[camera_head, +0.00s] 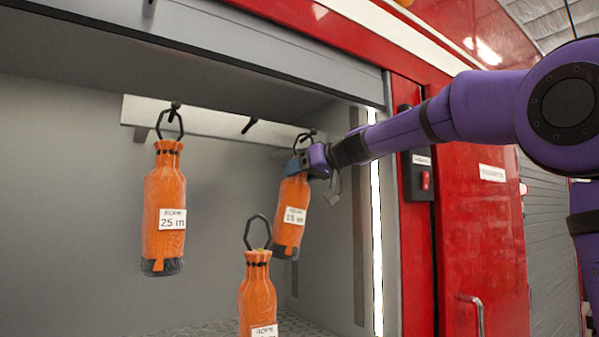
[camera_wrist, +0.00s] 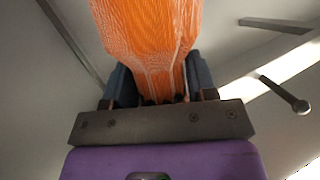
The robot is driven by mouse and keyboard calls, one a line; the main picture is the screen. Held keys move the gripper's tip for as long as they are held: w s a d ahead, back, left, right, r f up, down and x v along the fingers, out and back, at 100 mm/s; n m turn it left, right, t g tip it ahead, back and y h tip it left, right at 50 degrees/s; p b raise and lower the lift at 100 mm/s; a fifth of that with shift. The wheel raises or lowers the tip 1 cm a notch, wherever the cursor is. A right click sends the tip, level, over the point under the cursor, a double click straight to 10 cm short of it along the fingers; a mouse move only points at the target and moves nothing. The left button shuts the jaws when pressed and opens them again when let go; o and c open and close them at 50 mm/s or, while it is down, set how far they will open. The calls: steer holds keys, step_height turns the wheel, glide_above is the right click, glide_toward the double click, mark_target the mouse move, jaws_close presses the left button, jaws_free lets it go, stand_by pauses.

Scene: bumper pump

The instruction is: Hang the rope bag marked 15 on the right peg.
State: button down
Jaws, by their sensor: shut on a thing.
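The rope bag marked 15 m (camera_head: 291,215) is orange with a dark base and a black loop on top. It hangs slightly tilted inside the locker. My gripper (camera_head: 300,163) is shut on its upper part. In the wrist view the orange bag (camera_wrist: 146,35) fills the space between the fingers (camera_wrist: 158,80). The bag's loop rises beside the right peg (camera_head: 311,133); I cannot tell whether it is around the peg. In the wrist view a dark peg with a round end (camera_wrist: 285,95) stands to the right of the bag, apart from it.
A bag marked 25 m (camera_head: 165,200) hangs on the left peg (camera_head: 175,104). The middle peg (camera_head: 249,125) is bare. Another orange bag (camera_head: 257,290) stands upright in front, its label cut off. The locker's right wall and red post (camera_head: 410,260) lie close to my arm.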

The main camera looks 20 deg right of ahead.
steer(key=shift+a+f, duration=0.25)
steer(key=shift+f, duration=0.1)
steer(key=shift+c, duration=1.8)
jaws_free()
steer(key=shift+a, duration=0.1)
steer(key=shift+r, duration=0.1)
